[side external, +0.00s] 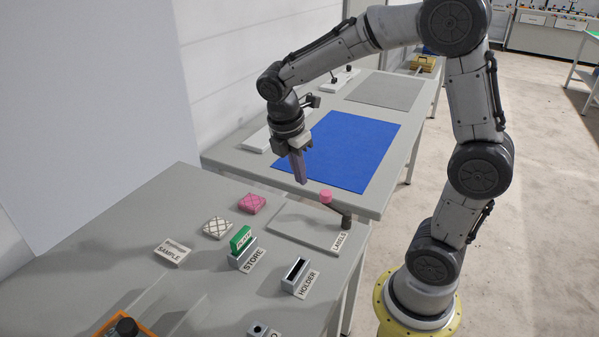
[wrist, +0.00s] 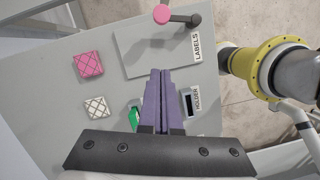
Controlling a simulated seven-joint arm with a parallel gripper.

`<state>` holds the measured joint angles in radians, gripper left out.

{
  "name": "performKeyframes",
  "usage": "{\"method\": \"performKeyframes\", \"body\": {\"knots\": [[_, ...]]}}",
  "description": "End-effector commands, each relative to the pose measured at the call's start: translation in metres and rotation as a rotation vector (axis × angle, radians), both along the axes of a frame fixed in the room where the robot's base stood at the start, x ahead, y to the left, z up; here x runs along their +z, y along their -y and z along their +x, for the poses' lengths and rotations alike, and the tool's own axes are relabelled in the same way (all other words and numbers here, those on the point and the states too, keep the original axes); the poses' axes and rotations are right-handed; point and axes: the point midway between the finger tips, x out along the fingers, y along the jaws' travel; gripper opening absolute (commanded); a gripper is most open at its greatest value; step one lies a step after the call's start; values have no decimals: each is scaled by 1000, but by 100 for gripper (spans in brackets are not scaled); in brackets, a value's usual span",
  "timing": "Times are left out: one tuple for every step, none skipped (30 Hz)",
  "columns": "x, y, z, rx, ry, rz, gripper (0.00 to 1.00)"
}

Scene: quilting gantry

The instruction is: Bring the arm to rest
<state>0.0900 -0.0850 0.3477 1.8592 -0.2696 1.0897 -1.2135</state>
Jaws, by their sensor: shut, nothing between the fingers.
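My gripper (side external: 302,182) hangs from my arm above the grey work table (side external: 140,240), pointing down. Its purple fingers are pressed together with nothing between them. In the wrist view the closed fingers (wrist: 162,73) reach up the middle of the picture. They partly cover the green plate (wrist: 134,118) and the edge of the holder (wrist: 189,104). The fingertips look clear of the table and of everything on it.
A pink quilted block (side external: 252,203), a white quilted block (side external: 217,228) and a green plate in the store stand (side external: 241,238) are on the table. The holder (side external: 295,275) and a pink-tipped post (side external: 337,208) are nearby. A blue mat (side external: 350,150) lies behind.

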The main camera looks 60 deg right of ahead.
Motion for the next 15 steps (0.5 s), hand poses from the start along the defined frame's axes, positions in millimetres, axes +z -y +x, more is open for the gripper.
{"method": "performKeyframes", "body": {"knots": [[1,0,0,0,1,0,0],[2,-1,0,1,0,0,0],[2,-1,0,1,0,0,0],[2,-1,0,1,0,0,0],[2,0,0,0,0,0,0],[2,0,0,1,0,0,0],[1,0,0,1,0,0,0],[1,0,0,0,0,0,0],[1,0,0,1,0,0,0],[1,-1,0,2,0,0,0],[3,-1,0,3,4,0,0],[6,-2,0,5,15,-2,0],[11,-2,1,8,31,-3,0],[17,-3,0,11,49,-4,0],[26,-5,-3,15,77,-5,0]]}}
